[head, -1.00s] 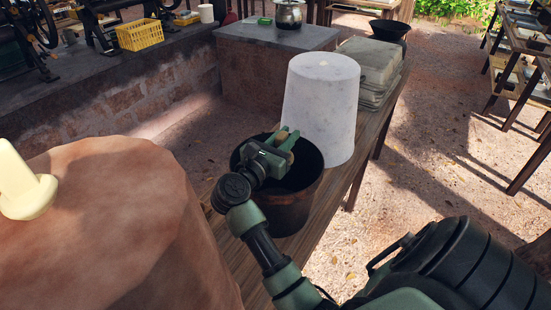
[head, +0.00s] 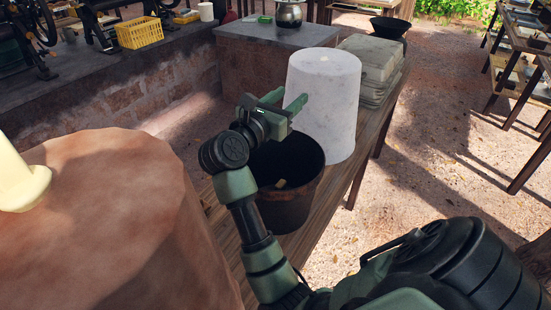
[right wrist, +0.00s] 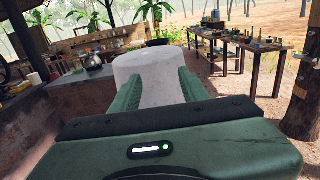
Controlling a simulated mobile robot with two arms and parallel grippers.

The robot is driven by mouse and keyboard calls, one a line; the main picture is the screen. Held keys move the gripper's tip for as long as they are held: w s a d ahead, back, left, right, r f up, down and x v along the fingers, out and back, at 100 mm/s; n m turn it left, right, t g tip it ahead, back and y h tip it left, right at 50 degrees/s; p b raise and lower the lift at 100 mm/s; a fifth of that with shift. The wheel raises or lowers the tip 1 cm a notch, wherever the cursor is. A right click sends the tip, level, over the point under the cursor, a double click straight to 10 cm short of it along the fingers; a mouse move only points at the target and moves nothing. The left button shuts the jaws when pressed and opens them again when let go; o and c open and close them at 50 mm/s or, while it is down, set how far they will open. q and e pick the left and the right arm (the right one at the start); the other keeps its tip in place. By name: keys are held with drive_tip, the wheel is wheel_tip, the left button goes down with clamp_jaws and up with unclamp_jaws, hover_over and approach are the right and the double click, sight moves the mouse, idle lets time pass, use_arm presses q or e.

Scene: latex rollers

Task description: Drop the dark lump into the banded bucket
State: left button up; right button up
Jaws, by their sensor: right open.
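The dark bucket (head: 285,210), with a brownish outside, stands upright on the wooden bench. A small tan-brown lump (head: 281,184) shows inside it against the dark interior; I cannot make out its full shape. My right gripper (head: 289,101) is above the bucket's far rim, open and empty. In the right wrist view its two green fingers (right wrist: 158,85) are apart with nothing between them, and the white upturned bucket (right wrist: 150,70) is beyond them. My left gripper is not in view.
The white upturned bucket (head: 325,100) stands close behind the dark bucket. A stack of folded pale cloth or sheets (head: 372,65) lies behind it on the wooden bench (head: 232,262). A large brown block (head: 110,220) with a cream object (head: 20,185) fills the left front.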

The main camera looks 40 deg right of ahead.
wheel_tip(320, 180, up, 11)
drive_tip(key=b, duration=0.1)
drive_tip(key=shift+f, duration=0.15)
idle(0.5)
